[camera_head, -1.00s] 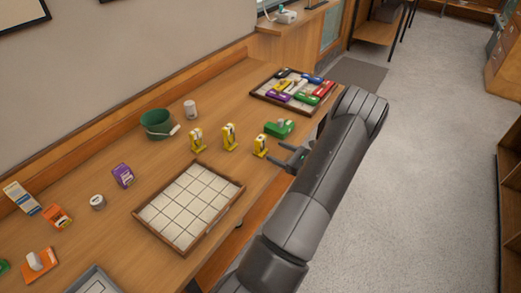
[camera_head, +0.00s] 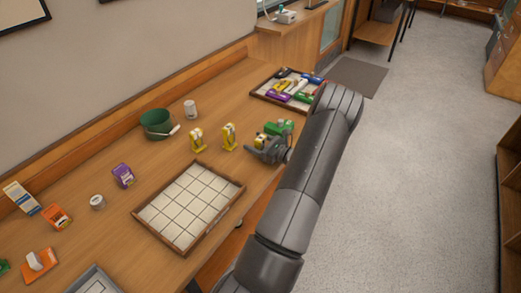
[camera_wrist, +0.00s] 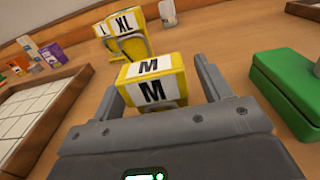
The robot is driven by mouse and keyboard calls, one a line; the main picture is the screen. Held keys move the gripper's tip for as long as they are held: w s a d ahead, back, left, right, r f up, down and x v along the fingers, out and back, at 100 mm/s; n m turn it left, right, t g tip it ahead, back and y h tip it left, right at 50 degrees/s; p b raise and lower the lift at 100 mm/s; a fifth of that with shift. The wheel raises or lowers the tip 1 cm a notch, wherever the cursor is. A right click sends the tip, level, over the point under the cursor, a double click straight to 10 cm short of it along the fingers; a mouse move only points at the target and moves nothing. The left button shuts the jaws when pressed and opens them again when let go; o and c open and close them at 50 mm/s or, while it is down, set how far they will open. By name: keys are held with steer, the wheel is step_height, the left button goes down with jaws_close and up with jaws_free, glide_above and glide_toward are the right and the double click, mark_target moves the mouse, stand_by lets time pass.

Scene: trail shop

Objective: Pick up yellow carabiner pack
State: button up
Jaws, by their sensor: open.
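A yellow carabiner pack marked M (camera_wrist: 150,82) stands upright between the spread fingers of my gripper (camera_wrist: 160,95) in the wrist view. The gripper is open, with a finger on each side of the pack; I cannot tell whether either touches it. In the head view my gripper (camera_head: 262,150) is at the table's right part and hides most of that pack. Two more yellow packs stand to its left, one (camera_head: 229,136) nearer and one (camera_head: 197,139) farther. In the wrist view they show behind, marked XL (camera_wrist: 128,24) and L (camera_wrist: 102,31).
A green pack (camera_head: 280,127) is close beside my gripper; it is on the right in the wrist view (camera_wrist: 288,88). An empty gridded tray (camera_head: 172,238) lies at front left.

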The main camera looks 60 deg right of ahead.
steer(key=shift+c, duration=0.4)
steer(key=c, duration=1.1)
steer(key=shift+o, duration=0.2)
